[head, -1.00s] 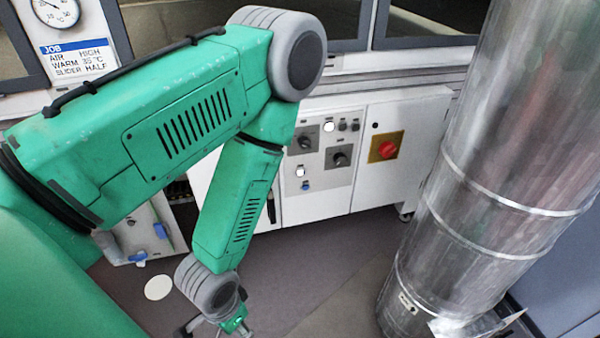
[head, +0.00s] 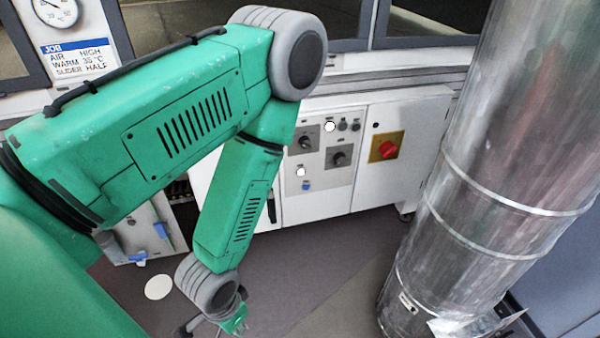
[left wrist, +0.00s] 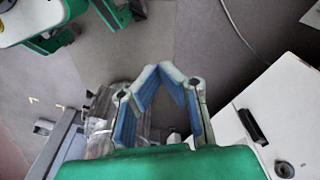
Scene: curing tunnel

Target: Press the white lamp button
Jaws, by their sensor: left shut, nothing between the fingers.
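Two round white lamp buttons show on the white control cabinet (head: 390,190) in the head view. The upper white button (head: 329,126) is beside two small dark knobs, and the lower white button (head: 301,171) is above a small blue button (head: 306,186). My left arm hangs in front of the cabinet's left part. Its wrist is low, near the bottom edge, below and left of both buttons and apart from them. In the left wrist view my left gripper (left wrist: 159,72) is shut and empty, its blue-padded fingers meeting at the tips. My right gripper is not in view.
A red rotary switch on a yellow plate (head: 387,147) is right of the buttons. A large metal duct (head: 500,170) stands at the right. A white disc (head: 158,287) lies on the floor. In the wrist view a white cabinet (left wrist: 245,150) with a dark handle is at right.

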